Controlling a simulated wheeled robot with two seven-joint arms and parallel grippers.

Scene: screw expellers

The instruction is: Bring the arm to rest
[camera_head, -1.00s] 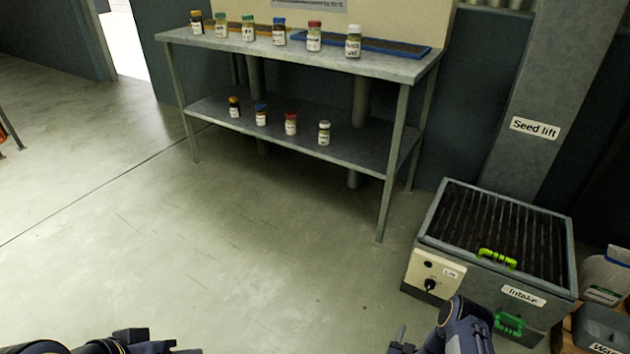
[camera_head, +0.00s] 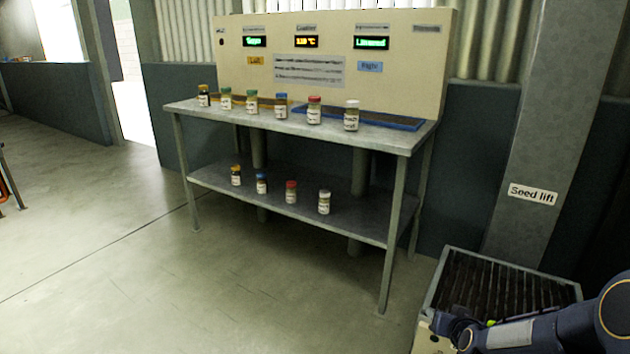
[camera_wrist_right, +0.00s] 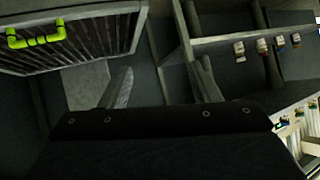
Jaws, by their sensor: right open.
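My right arm comes in at the lower right of the head view, in front of the intake box. Its gripper (camera_head: 448,326) is at the arm's left end, dark and partly hard to make out. In the right wrist view the two fingers of this gripper (camera_wrist_right: 165,86) stand apart with nothing between them. My left arm and gripper are out of view.
The slatted intake box (camera_head: 432,290) is partly hidden by my right arm; its green handle (camera_wrist_right: 36,36) shows in the wrist view. A metal table (camera_head: 400,140) holds several capped jars on two levels. Open floor (camera_head: 120,270) lies at left.

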